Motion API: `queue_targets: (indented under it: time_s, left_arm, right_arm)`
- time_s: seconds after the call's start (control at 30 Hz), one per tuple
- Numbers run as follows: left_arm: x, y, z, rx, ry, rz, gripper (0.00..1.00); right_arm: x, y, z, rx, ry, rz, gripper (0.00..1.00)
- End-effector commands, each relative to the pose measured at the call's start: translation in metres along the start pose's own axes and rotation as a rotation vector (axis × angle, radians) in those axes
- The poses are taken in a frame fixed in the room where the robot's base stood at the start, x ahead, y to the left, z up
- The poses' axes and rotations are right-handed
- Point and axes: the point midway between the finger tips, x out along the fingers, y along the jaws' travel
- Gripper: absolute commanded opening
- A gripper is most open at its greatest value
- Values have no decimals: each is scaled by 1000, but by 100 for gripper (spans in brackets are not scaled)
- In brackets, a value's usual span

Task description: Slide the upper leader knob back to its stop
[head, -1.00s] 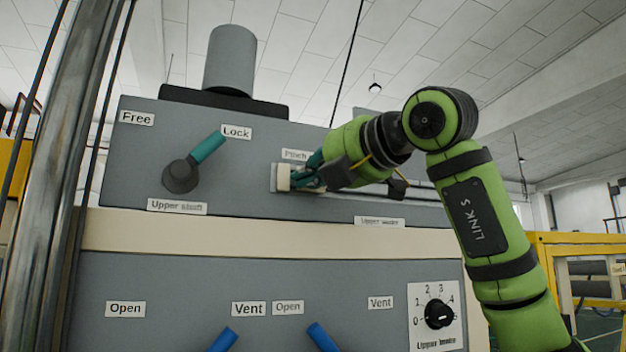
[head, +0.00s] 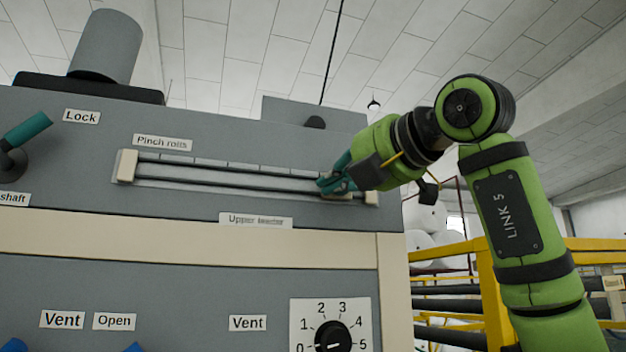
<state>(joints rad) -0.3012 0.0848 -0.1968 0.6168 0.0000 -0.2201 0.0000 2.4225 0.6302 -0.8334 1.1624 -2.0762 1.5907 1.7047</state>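The upper leader slide (head: 225,180) is a long slotted track with dark rails on the grey machine panel, above the "Upper leader" label (head: 256,221). A cream end block (head: 126,166) closes its left end and another (head: 371,198) its right end. My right gripper (head: 328,184) is at the right part of the track, just left of the right end block. Its teal fingers appear closed around the knob, which they mostly hide. No knob shows elsewhere along the track. Whether the knob touches the end block cannot be made out. My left gripper is not in view.
A teal-handled lever (head: 26,129) by the "Lock" label stands at the left. A numbered black dial (head: 332,337) is below the track. Yellow railings (head: 488,290) stand at the right, beyond the panel's edge.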

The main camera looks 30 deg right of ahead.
Motion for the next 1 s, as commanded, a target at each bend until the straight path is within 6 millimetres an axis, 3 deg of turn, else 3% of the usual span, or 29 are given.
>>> queue_targets:
  time_s: [0.3, 0.8, 1.0]
  left_arm:
    - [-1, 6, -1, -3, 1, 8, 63]
    - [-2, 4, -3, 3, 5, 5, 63]
    - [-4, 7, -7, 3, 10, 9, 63]
  right_arm:
    - [-8, -6, 25, 0, 1, -3, 0]
    - [-9, -6, 28, 0, -1, -2, 0]
    - [2, -10, 32, 0, 4, -6, 0]
